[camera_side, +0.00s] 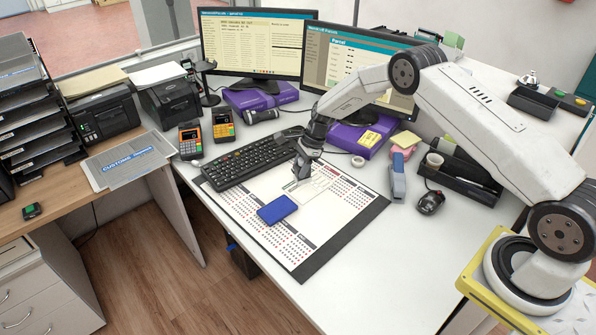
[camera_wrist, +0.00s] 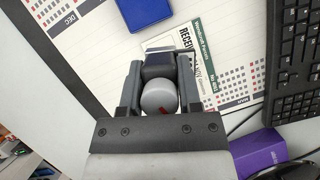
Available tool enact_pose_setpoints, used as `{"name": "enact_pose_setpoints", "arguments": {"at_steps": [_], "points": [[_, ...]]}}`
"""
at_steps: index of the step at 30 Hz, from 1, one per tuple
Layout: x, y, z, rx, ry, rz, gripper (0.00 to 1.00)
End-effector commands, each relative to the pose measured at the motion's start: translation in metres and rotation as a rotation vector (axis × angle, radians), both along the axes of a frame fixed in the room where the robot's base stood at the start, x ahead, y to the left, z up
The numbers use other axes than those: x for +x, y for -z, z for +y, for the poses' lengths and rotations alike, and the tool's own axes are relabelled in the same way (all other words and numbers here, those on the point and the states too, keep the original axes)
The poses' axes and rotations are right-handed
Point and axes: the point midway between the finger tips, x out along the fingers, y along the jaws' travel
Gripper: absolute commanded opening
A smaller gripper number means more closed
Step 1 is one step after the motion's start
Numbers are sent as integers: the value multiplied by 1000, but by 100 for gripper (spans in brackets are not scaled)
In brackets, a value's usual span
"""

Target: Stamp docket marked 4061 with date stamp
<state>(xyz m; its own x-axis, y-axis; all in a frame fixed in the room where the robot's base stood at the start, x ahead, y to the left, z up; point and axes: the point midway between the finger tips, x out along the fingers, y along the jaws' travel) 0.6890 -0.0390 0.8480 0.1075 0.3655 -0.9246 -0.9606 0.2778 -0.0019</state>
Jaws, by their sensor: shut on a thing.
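My gripper (camera_side: 303,168) points down over the desk mat and is shut on the date stamp. In the wrist view, my gripper (camera_wrist: 160,85) has the stamp (camera_wrist: 160,98) between its fingers; it has a round grey knob and a dark body. A docket with a green strip (camera_wrist: 204,65) lies beside and partly behind the stamp. I cannot tell whether the stamp touches the paper. A blue pad (camera_side: 277,210) lies on the mat near the docket; it also shows in the wrist view (camera_wrist: 145,12).
The calendar desk mat (camera_side: 340,224) lies under the work. A black keyboard (camera_side: 253,161) is to its left and behind. A grey-blue stapler-like object (camera_side: 398,181), a mouse (camera_side: 430,203) and a black organizer (camera_side: 462,178) stand to the right. The front of the white desk is clear.

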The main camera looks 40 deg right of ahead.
Motion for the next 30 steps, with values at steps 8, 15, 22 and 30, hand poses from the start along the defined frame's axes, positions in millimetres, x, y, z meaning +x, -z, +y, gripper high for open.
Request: {"name": "enact_pose_setpoints", "arguments": {"at_steps": [8, 15, 22, 30], "points": [[-1, 0, -13, 1, -23, -1, 0], [-1, 6, -13, 1, -22, 0, 0], [-1, 19, -12, 1, -21, 0, 0], [-1, 40, -13, 1, -20, -1, 0]]}}
